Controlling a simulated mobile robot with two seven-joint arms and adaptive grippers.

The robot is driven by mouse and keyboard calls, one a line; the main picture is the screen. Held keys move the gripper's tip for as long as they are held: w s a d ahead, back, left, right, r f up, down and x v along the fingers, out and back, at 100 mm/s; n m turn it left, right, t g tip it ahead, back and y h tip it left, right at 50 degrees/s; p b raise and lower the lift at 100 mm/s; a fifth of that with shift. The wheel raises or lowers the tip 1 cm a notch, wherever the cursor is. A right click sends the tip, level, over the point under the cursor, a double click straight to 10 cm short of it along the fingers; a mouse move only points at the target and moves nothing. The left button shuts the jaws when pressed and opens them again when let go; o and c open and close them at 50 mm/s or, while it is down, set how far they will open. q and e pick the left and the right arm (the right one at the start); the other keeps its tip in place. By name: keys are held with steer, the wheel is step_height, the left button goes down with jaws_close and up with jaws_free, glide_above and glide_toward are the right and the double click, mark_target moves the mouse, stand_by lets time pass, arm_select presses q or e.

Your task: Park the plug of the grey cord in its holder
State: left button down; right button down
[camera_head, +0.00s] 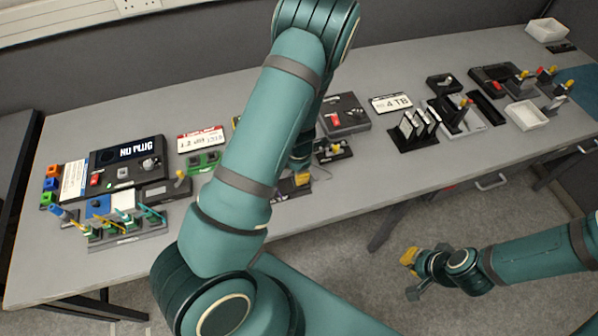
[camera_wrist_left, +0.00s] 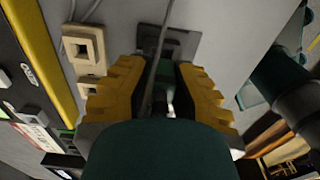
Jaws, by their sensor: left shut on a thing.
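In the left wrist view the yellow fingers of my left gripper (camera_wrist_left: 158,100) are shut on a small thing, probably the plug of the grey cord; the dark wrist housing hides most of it. The grey cord (camera_wrist_left: 162,35) runs from the top of that view down between the fingers. A dark plate with a green part (camera_wrist_left: 182,45) lies just beyond the fingertips; I cannot tell whether it is the holder. In the head view my left arm covers most of that gripper. My right gripper (camera_head: 411,273) hangs in front of the table over the floor; its opening is unclear.
Beige socket-like blocks (camera_wrist_left: 85,45) and a yellow bar (camera_wrist_left: 45,50) are left of the left fingers. On the table (camera_head: 345,200) stand a black device with a screen (camera_head: 125,165), a black rack (camera_head: 415,135) and a white tray (camera_head: 527,115). The front right edge is fairly clear.

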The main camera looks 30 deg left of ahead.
stand_by(0.3)
arm_select(q)
steer(key=shift+f, duration=0.4)
stand_by(1.0)
steer(key=shift+f, duration=0.4)
stand_by(0.9)
steer(key=c, duration=0.9)
jaws_free()
steer(key=shift+r, duration=0.1)
